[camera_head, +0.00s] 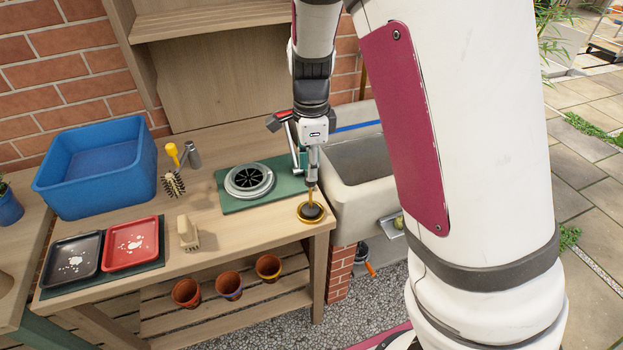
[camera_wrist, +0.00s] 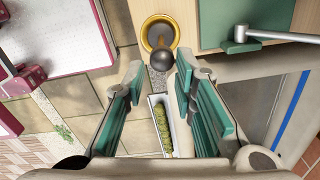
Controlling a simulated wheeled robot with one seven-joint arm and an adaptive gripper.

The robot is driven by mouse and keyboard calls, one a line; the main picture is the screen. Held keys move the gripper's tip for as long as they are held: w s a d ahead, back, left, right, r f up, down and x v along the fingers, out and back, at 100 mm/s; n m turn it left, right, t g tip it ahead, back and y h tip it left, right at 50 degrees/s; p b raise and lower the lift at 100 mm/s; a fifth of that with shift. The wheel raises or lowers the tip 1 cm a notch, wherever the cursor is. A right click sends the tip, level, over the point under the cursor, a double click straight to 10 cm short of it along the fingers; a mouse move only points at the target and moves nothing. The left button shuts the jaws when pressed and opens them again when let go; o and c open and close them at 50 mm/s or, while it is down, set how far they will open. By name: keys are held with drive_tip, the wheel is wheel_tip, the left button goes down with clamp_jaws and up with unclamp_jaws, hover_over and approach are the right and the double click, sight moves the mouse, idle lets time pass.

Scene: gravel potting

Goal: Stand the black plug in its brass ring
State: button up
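The brass ring (camera_head: 301,218) lies on the front right corner of the wooden bench; it also shows in the wrist view (camera_wrist: 146,28). The black plug (camera_head: 313,211) stands in the ring, its thin stem rising toward my gripper (camera_head: 311,183). In the wrist view the plug's round dark knob (camera_wrist: 160,61) lies just past and between the tips of my gripper (camera_wrist: 158,72). The teal-padded fingers are spread wide, with a gap on both sides of the knob. Whether the plug sits fully seated in the ring is hard to tell.
A round black-and-silver drain (camera_head: 249,181) sits on a green board left of the ring. A stone sink (camera_head: 358,165) adjoins on the right. A blue tub (camera_head: 95,195), a red tray (camera_head: 131,266) and a wooden-handled brush (camera_head: 187,233) stand farther left.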

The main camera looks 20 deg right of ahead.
drive_tip(key=shift+r, duration=0.8)
drive_tip(key=s+r+n+t+y, duration=0.2)
drive_tip(key=s+r+n, duration=0.8)
drive_tip(key=s+r, duration=0.2)
drive_tip(key=s+r+n+t+h, duration=0.2)
drive_tip(key=s+r+n, duration=0.1)
drive_tip(key=s+n, duration=0.7)
drive_tip(key=shift+s+d+r, duration=0.15)
drive_tip(key=shift+s+r, duration=0.2)
drive_tip(key=shift+s, duration=1.15)
